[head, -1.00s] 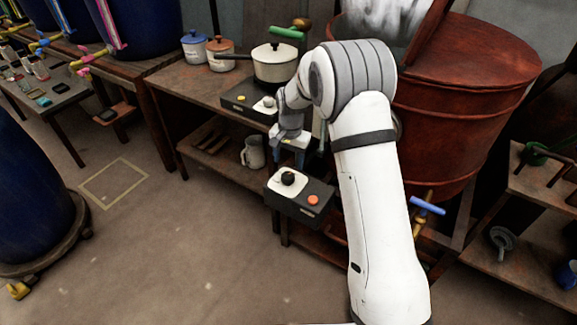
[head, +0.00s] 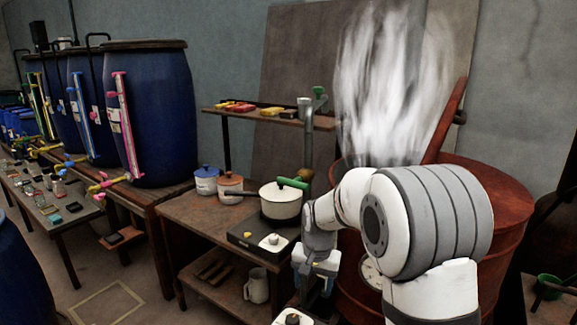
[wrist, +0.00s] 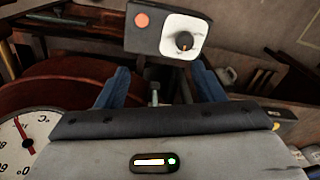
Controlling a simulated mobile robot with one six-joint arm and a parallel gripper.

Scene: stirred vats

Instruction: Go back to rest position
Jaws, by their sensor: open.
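My white arm reaches in from the lower right in the head view. My gripper (head: 318,284) hangs in front of the red vat (head: 508,215), beside the hotplate bench. In the wrist view my gripper (wrist: 160,86) has its two blue fingers spread apart, with nothing held between them. A control box (wrist: 150,35) with a black knob and an orange-red button lies beyond the fingertips, apart from them. In the head view only the top of this box (head: 292,319) shows at the bottom edge.
A pot (head: 280,207) with a green handle sits on a hotplate (head: 246,236) on the wooden bench, beside two lidded jars. Steam rises from the red vat, which has a dial gauge (head: 371,274). Blue barrels (head: 160,115) stand at the left. Some floor (head: 105,303) is clear at lower left.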

